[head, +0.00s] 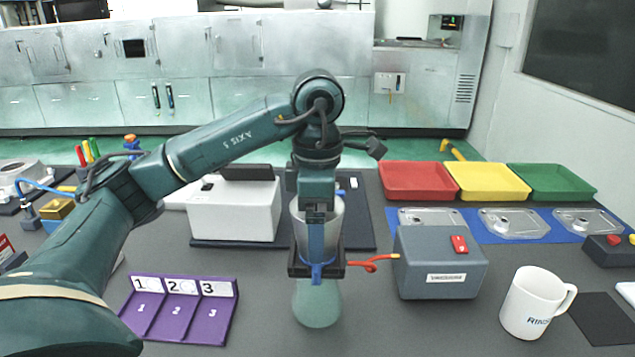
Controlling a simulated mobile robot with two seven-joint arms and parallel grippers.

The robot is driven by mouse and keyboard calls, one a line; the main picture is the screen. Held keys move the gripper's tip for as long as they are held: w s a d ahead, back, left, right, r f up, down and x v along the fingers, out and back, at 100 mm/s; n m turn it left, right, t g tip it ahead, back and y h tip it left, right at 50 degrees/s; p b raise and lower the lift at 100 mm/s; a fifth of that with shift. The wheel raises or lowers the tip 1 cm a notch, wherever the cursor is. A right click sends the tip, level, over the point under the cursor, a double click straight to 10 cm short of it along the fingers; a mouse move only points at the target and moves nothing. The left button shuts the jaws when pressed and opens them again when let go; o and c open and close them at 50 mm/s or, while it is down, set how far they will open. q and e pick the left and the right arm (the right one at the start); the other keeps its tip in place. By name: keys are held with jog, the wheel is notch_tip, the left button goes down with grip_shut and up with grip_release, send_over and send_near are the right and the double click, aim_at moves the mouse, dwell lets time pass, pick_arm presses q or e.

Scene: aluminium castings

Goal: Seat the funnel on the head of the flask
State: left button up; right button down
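My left gripper (317,262) points straight down near the middle of the head view. A pale grey, cup-shaped body, which looks like the funnel (334,224), shows just behind its fingers. One finger overlaps the funnel's front, and I cannot tell whether the gripper is shut on it. A pale green translucent flask (317,306) stands directly below on the table. A dark square piece and the fingertips hide the flask's head, so I cannot tell whether the funnel touches it. My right gripper is not in view.
A grey vacuum box (441,262) stands just right, with a red hose (371,264) running towards the flask. A white mug (528,303) is front right. A purple numbered rack (183,311) is front left. A white box (233,209) and red tray (418,182) stand behind.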

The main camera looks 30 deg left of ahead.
pick_arm(q)
notch_tip(320, 180, up, 13)
jog(key=p, duration=0.4)
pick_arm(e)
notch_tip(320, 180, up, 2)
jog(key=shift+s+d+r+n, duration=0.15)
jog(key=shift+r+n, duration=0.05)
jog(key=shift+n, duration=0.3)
